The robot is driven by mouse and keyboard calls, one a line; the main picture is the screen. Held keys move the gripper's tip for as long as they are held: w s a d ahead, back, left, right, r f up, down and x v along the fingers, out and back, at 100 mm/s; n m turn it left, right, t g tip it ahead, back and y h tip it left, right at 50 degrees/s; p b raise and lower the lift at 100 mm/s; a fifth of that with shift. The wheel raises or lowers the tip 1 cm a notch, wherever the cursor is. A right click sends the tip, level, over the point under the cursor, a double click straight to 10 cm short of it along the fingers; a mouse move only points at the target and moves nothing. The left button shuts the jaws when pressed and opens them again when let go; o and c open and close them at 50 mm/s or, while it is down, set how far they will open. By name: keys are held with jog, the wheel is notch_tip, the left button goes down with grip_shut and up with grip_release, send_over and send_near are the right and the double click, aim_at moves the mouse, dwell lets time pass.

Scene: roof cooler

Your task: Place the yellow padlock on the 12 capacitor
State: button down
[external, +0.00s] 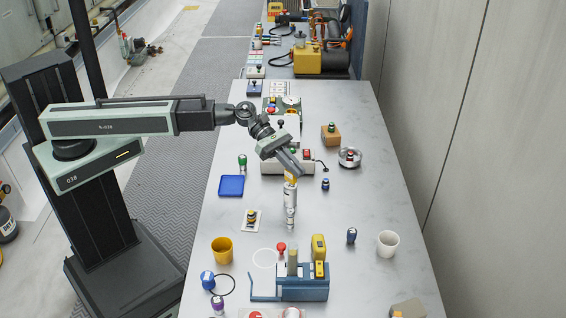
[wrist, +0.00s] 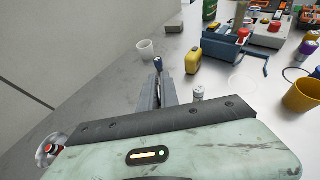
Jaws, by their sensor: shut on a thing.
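My gripper (external: 296,170) points down and to the right over the middle of the bench. It is shut on a small yellow thing (external: 289,178), which looks like the yellow padlock and is mostly hidden by the fingers. Right below it stands a silver cylinder (external: 290,197), like a capacitor, and a second silver cylinder (external: 290,217) stands just nearer the camera. I cannot read any number on them or tell if the padlock touches one. In the wrist view the fingers (wrist: 159,92) hide the padlock, and a silver cylinder (wrist: 198,94) shows to their right.
A blue-knobbed piece (external: 351,236), a white cup (external: 388,244), a yellow tool (external: 318,246) and a blue rack (external: 302,290) stand nearer the camera. A yellow mug (external: 222,250) and a blue tray (external: 231,186) are left. A round metal dish (external: 349,158) is right.

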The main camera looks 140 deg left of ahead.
notch_tip(320, 180, down, 2)
jog(key=shift+r, duration=0.3)
jog(key=shift+f, duration=0.25)
jog(key=c, duration=1.6)
grip_release()
jog(key=shift+r, duration=0.1)
jog(key=shift+s+r, duration=0.1)
jog(key=shift+r, duration=0.2)
jog(key=p+v, duration=0.4)
jog(key=v, duration=0.7)
jog(key=shift+s+p, duration=0.3)
jog(key=shift+s, duration=0.05)
